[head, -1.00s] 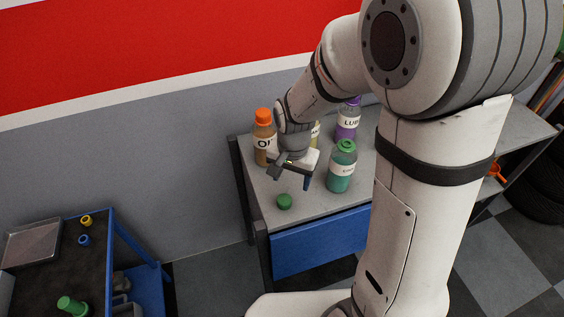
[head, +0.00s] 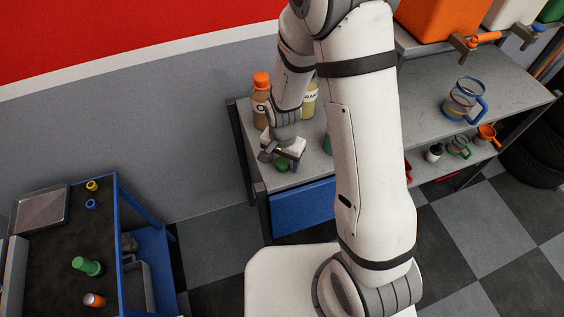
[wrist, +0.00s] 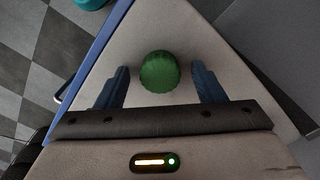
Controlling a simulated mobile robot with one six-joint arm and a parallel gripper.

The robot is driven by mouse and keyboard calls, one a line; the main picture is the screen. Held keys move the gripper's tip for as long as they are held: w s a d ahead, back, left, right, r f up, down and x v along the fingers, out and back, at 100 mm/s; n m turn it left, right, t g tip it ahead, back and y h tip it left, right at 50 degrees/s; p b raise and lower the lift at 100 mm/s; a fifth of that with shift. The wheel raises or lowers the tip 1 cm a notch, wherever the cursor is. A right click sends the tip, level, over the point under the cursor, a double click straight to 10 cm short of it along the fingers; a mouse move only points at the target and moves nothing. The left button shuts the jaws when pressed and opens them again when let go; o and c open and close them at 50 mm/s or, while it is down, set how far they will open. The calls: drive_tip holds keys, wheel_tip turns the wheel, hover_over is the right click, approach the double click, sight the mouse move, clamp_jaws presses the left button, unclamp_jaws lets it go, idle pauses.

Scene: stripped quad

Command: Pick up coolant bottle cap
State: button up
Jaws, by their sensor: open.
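The green coolant bottle cap (wrist: 160,72) lies on the grey bench top (wrist: 135,30). In the head view the cap (head: 282,167) shows just below my gripper, partly covered by it. My gripper (wrist: 160,85) is open, with one blue finger on each side of the cap and a gap on both sides. The cap sits between the fingers as seen from the wrist; how far above the bench the fingertips are, I cannot tell. The coolant bottle is mostly hidden behind my arm; a sliver of teal (head: 327,143) shows.
An orange-capped bottle (head: 261,98) and a pale yellow bottle (head: 310,100) stand behind my gripper. Shelving with a jug (head: 463,100) is at the right.

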drive_tip(key=shift+c, duration=0.2)
drive_tip(key=c, duration=1)
